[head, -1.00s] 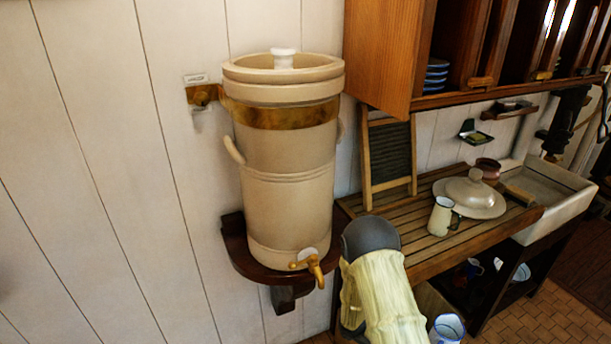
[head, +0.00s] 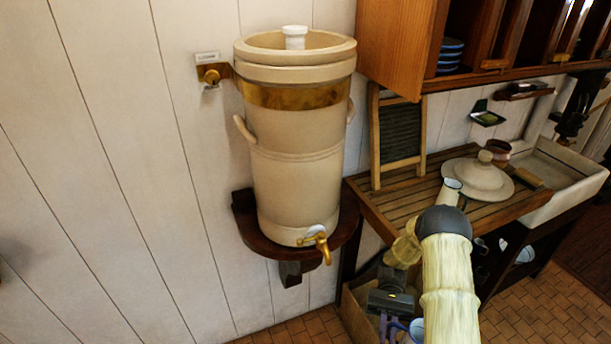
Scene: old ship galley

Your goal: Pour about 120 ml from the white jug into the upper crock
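The upper crock (head: 300,70) is the top part of a tall tan stoneware vessel with a brass band. Its top looks open, and a white cylinder (head: 295,37) stands up inside the rim. My gripper (head: 393,326) shows as dark parts low in the picture, below the counter edge, right of the crock's tap and well apart from crock and jug. Its fingers are partly cut off and cluttered, so I cannot tell what is between them.
The lower vessel (head: 295,190) has a brass tap (head: 318,242) and stands on a dark wall shelf (head: 242,215). The slatted counter (head: 390,205) holds a washboard (head: 399,135), a lidded dish (head: 478,180) and a brown pot (head: 498,149).

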